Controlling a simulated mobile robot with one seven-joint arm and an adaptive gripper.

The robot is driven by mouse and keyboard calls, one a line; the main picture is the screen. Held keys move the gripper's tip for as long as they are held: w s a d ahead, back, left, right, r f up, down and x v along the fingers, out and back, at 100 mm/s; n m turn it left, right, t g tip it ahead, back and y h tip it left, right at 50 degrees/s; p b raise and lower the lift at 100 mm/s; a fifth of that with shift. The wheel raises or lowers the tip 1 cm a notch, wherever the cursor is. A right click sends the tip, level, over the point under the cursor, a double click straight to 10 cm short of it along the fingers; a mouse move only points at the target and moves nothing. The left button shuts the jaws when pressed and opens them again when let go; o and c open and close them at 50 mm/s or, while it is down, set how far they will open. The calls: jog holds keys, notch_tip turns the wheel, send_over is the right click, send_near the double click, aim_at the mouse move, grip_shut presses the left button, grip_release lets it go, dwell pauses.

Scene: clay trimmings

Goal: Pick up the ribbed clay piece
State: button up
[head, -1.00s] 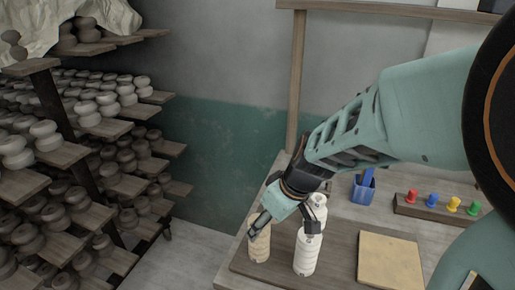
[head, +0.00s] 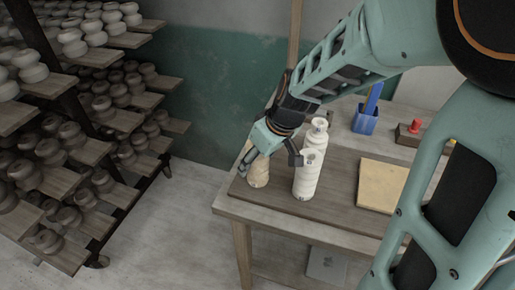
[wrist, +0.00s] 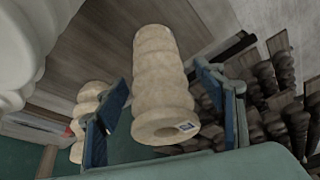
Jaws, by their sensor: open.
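The ribbed clay piece (head: 258,173) is tan and stands upright at the left end of the dark board in the head view. In the wrist view the ribbed clay piece (wrist: 160,75) lies between my fingers, with a round hole and a small label on its near end. My gripper (head: 270,165) is over it with its fingers spread on either side. In the wrist view my gripper (wrist: 162,88) is open, with gaps visible beside the piece. The gripper hides the piece's upper part in the head view.
A pale ribbed piece (head: 306,172) stands close to my right finger. Another ribbed piece (wrist: 88,112) is beyond the left finger in the wrist view. A tan slab (head: 382,186) and blue cup (head: 365,119) are to the right. Shelves (head: 108,148) of pots stand left.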

grip_shut()
dwell(0.3)
jog(key=shift+w+r, duration=0.1)
jog(key=shift+r, duration=0.05)
